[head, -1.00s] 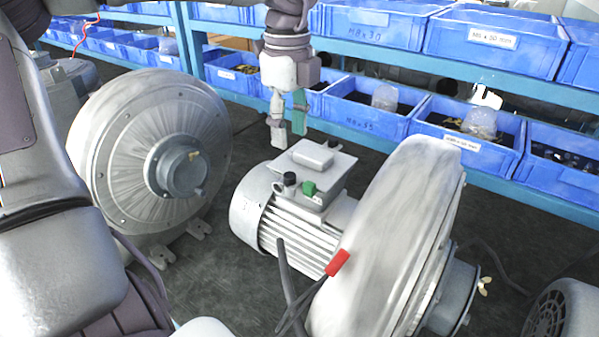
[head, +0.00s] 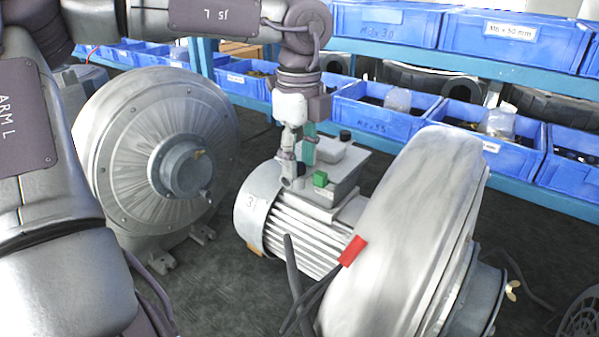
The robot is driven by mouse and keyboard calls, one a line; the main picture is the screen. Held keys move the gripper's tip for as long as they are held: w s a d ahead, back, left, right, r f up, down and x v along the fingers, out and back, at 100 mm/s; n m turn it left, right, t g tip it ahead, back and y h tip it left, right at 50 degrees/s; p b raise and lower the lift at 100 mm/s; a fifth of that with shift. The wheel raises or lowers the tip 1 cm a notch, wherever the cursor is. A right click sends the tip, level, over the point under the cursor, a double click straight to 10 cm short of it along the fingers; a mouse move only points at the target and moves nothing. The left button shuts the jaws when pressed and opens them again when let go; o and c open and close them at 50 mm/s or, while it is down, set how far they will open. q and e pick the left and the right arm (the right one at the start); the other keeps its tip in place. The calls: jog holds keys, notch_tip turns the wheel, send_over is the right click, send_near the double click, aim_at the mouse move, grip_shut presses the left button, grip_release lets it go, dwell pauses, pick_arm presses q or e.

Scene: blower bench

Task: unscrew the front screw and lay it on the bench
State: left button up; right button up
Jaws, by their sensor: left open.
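The terminal box (head: 322,188) is a grey box on top of the finned motor (head: 300,232), with a green part (head: 320,179) on its near side. A black-headed screw (head: 346,135) stands at its far corner. My left gripper (head: 296,174) points down and is open at the box's near left corner. Its fingers cover the place of the near black-headed screw, so I cannot tell whether they are around it or touching it. My right gripper is not in view.
The large blower housing (head: 400,240) stands right of the motor, with a red-sleeved cable (head: 352,251) in front. Another blower (head: 150,130) stands at left. Blue bins (head: 385,115) line the shelf behind. The dark bench (head: 225,290) is clear at the front.

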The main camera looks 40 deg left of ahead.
pick_arm(q)
jog(key=shift+s, duration=0.1)
jog(key=c, duration=0.8)
grip_shut()
jog(key=shift+f+n+b, duration=0.15)
jog(key=shift+n+b, duration=0.25)
jog(key=shift+b, duration=0.05)
jog(key=n+b, duration=0.3)
jog(key=n, duration=0.2)
jog(key=shift+b, duration=0.4)
jog(key=n, duration=0.2)
jog(key=shift+n+b, duration=0.3)
jog(key=shift+n, duration=0.1)
jog(key=n, duration=0.4)
jog(key=o, duration=0.6)
grip_release()
